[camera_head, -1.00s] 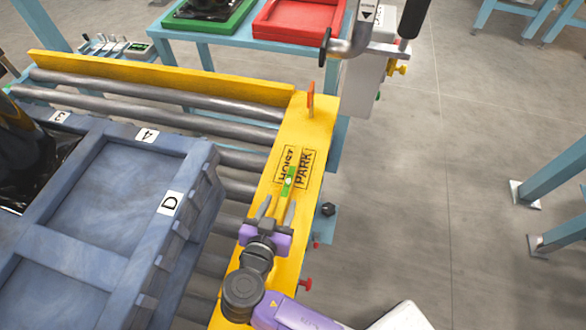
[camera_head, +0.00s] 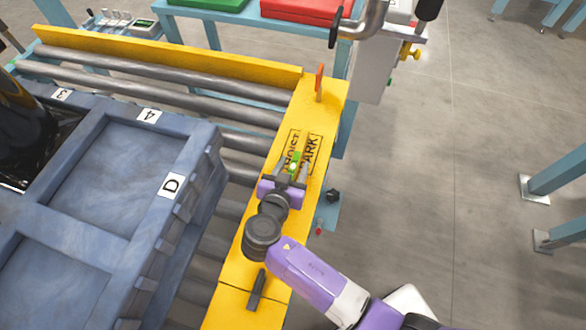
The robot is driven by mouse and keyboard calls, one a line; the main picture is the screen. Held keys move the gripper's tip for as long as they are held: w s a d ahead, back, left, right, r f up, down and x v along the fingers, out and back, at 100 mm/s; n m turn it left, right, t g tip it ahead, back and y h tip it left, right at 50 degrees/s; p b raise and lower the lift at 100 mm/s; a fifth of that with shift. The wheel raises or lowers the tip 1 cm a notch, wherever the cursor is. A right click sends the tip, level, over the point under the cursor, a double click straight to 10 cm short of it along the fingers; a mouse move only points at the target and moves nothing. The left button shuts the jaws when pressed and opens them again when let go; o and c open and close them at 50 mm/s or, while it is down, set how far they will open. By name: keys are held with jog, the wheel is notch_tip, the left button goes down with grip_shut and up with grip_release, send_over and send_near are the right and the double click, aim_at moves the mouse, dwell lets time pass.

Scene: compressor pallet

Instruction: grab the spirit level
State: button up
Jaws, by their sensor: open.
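The small green and yellow spirit level (camera_head: 295,158) lies on the yellow rail, over the black "HOIST PARK" lettering. My gripper (camera_head: 292,169) is open, its two grey fingers pointing away from me along the rail. The fingers reach to either side of the level's near part. I cannot tell whether they touch it. The level's near end is hidden by my gripper.
A blue pallet (camera_head: 198,238) stands on rollers (camera_head: 160,98) to the left. An orange upright piece (camera_head: 319,83) stands at the rail's far end. A black bar (camera_head: 257,288) lies on the rail nearer me. Open floor is to the right.

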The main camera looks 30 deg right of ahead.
grip_shut()
jog(key=shift+r, duration=0.1)
dwell(0.3)
